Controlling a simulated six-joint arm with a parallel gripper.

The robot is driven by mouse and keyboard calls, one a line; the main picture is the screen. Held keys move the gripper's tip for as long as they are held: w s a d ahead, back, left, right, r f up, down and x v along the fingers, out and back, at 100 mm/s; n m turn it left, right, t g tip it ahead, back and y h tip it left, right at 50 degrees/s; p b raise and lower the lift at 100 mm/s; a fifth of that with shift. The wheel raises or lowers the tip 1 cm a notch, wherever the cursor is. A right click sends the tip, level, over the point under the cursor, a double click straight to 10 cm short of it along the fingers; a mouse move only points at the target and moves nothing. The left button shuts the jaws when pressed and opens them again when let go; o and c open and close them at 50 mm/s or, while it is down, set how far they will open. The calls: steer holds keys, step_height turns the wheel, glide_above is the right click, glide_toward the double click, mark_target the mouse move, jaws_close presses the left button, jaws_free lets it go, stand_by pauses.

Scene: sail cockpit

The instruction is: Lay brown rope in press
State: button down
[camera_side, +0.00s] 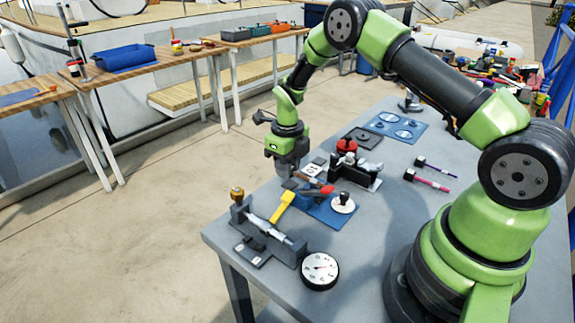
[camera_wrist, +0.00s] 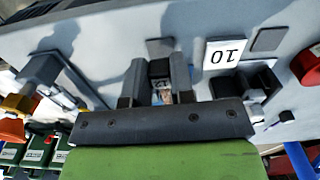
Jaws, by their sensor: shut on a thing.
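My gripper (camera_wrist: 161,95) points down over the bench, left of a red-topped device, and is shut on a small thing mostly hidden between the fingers. Only a pale and brownish bit shows there, which fits the brown rope. The red-topped device (camera_side: 346,147) has a dark body on a pale base and may be the press. A grey fixture (camera_side: 290,250) with a pale rod across it and a brass knob stands nearer the bench's front. I cannot tell for sure which one is the press.
A card marked 10 (camera_wrist: 222,53) lies close beside my fingers. A yellow-handled tool (camera_side: 281,207), a blue mat (camera_side: 322,212) with a white-topped piece, and a round dial (camera_side: 320,270) stand nearby.

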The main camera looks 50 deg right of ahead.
steer(key=shift+f, duration=0.65)
steer(key=shift+r, duration=0.2)
stand_by(0.3)
steer(key=shift+r, duration=0.45)
steer(key=shift+f, duration=0.55)
stand_by(0.8)
steer(key=shift+c, duration=2.4)
jaws_free()
steer(key=shift+r, duration=3.55)
